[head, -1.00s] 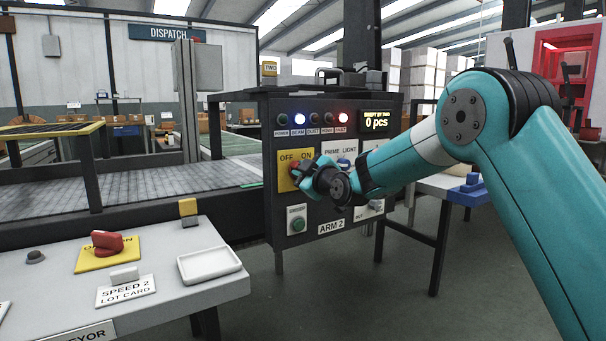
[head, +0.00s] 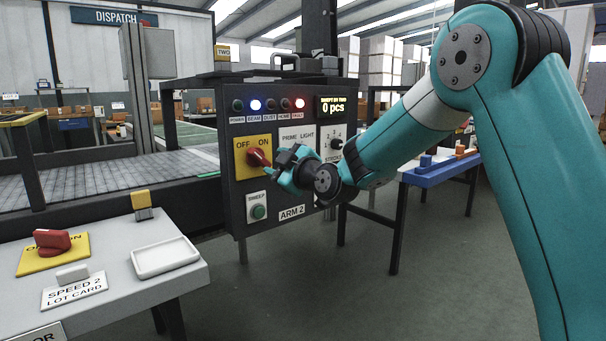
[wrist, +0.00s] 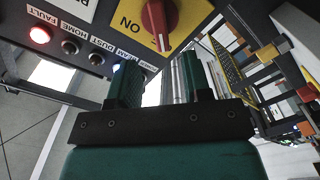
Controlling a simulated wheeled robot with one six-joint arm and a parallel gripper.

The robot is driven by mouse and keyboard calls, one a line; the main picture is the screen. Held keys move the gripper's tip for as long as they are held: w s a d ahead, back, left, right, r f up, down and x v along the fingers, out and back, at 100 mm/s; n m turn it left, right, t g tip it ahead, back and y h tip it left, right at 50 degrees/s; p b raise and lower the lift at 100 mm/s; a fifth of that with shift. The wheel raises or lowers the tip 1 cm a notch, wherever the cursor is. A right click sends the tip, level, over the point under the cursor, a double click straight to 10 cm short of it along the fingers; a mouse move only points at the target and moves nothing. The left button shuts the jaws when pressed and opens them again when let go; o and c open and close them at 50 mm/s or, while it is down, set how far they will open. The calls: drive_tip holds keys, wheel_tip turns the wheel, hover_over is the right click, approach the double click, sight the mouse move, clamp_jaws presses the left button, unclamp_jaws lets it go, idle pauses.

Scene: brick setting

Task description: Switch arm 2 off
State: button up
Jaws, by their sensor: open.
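The ARM 2 panel (head: 292,215) stands at centre in the head view. Its red knob (head: 259,158) sits on a yellow OFF/ON plate (head: 243,171); it also shows at the top of the wrist view (wrist: 158,22), with a white mark on its handle. Which word the mark points to is not clear. My gripper (head: 283,164) is just right of the knob. In the wrist view my gripper (wrist: 160,82) is open and empty, its two green fingers apart and short of the knob. The BEAM lamp (head: 255,105) is bright and the FAULT lamp (head: 300,104) is red.
A green SWEEP button (head: 258,212) is below the plate; a STROKE dial (head: 336,143) is to the right. A white table (head: 125,279) at lower left bears another red knob (head: 52,241) and a tray (head: 165,258). Floor is clear at lower right.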

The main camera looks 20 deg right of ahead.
drive_tip(key=b+v, duration=0.1)
drive_tip(key=v, duration=0.8)
drive_tip(key=shift+s, duration=0.2)
drive_tip(key=shift+d, duration=0.1)
drive_tip(key=s+a+f+m+g+y, duration=0.1)
drive_tip(key=s+a+f+g, duration=0.25)
drive_tip(key=s+a, duration=0.2)
drive_tip(key=s+a+f+g+y, duration=0.1)
drive_tip(key=s+a+f+g, duration=0.1)
drive_tip(key=s+a+g, duration=0.4)
drive_tip(key=s+d+f+m+g+h, duration=0.1)
drive_tip(key=s+f+m+g+h, duration=0.2)
drive_tip(key=s, duration=0.7)
drive_tip(key=s+d+f+m+g, duration=0.15)
drive_tip(key=s+g, duration=0.25)
drive_tip(key=s, duration=0.7)
wheel_tip(320, 180, up, 28)
drive_tip(key=p, duration=2.8)
drive_tip(key=shift+s+g+p, duration=0.3)
drive_tip(key=shift+g, duration=0.05)
